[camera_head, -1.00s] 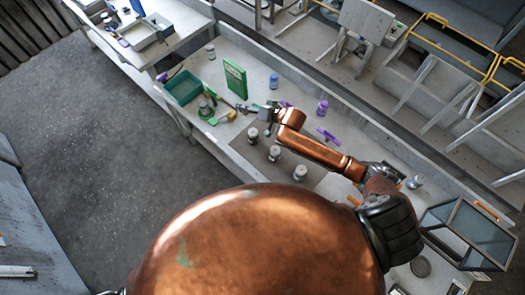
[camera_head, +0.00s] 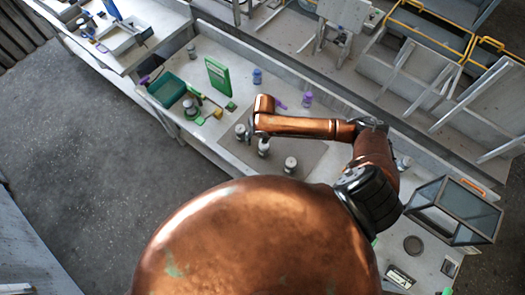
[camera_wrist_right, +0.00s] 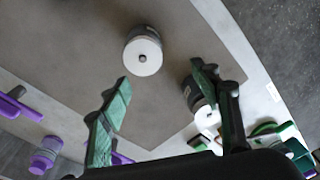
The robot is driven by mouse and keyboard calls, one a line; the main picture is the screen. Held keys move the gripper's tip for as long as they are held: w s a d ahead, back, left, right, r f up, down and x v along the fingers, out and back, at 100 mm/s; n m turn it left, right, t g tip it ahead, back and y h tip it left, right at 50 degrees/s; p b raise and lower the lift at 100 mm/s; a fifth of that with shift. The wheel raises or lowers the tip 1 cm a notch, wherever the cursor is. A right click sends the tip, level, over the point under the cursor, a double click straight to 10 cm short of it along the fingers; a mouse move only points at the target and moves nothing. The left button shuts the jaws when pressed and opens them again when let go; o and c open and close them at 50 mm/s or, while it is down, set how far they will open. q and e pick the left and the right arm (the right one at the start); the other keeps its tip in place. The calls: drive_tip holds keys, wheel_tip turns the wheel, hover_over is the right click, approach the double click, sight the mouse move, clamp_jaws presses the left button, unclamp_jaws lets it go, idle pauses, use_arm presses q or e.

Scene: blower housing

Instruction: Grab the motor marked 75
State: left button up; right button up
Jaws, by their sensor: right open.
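Three small motors with dark bodies and pale ends stand on a grey mat (camera_head: 309,154) on the bench: a left motor (camera_head: 240,131), a middle motor (camera_head: 264,147) and a right motor (camera_head: 290,165). No number 75 is readable on any. My right gripper (camera_wrist_right: 160,72) is open and empty, its two green-tipped fingers apart above the mat. In the right wrist view, one motor (camera_wrist_right: 143,52) stands beyond the fingertips, between their lines; another motor (camera_wrist_right: 197,100) is partly hidden by the right finger. In the head view, my wrist largely hides this gripper. My left gripper is out of view.
Behind the mat stand a blue bottle (camera_head: 257,76) and a purple bottle (camera_head: 307,99). A glass-sided case (camera_head: 455,210) stands at the right.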

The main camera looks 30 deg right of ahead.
sight(263, 146)
drive_tip(key=s, duration=0.1)
drive_tip(key=s+f+g, duration=0.1)
drive_tip(key=s, duration=0.1)
drive_tip(key=shift+s+d+f+h, duration=0.1)
drive_tip(key=shift+f+h, duration=0.1)
drive_tip(key=shift+h, duration=0.1)
drive_tip(key=shift+f, duration=0.95)
drive_tip(key=shift+w+d+f, duration=0.15)
drive_tip(key=shift+f, duration=1.25)
drive_tip(key=shift+w+d+f, duration=0.1)
drive_tip(key=shift+d+f, duration=0.05)
drive_tip(key=shift+f, duration=1.2)
drive_tip(key=shift+c, duration=0.4)
drive_tip(key=c, duration=1.5)
